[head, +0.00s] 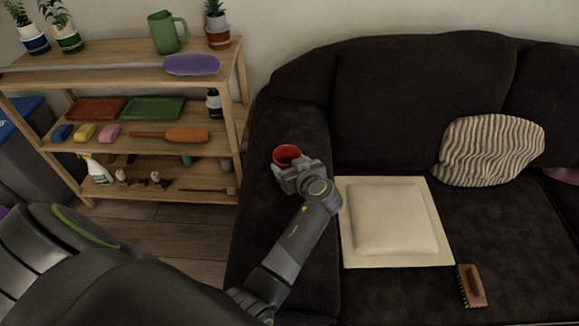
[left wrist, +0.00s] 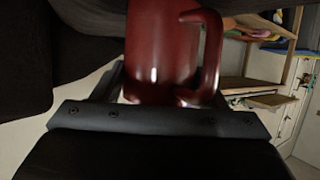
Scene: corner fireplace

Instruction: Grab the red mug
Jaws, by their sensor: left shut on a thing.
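The red mug (head: 286,154) is at the arm of the dark sofa (head: 290,122), and its open rim faces up in the head view. My left gripper (head: 290,172) is shut on the mug from the near side. In the left wrist view the mug (left wrist: 162,45) fills the upper middle, with its handle on the right, between the fingers of my gripper (left wrist: 160,92). I cannot tell whether the mug's base touches the sofa arm. My right gripper is not in view.
A wooden shelf (head: 165,144) with a green pitcher (head: 168,33), trays and several small items stands at the left. On the sofa lie a cream cushion (head: 393,218), a striped pillow (head: 490,150) and a brush (head: 470,286). Bare floor shows between shelf and sofa.

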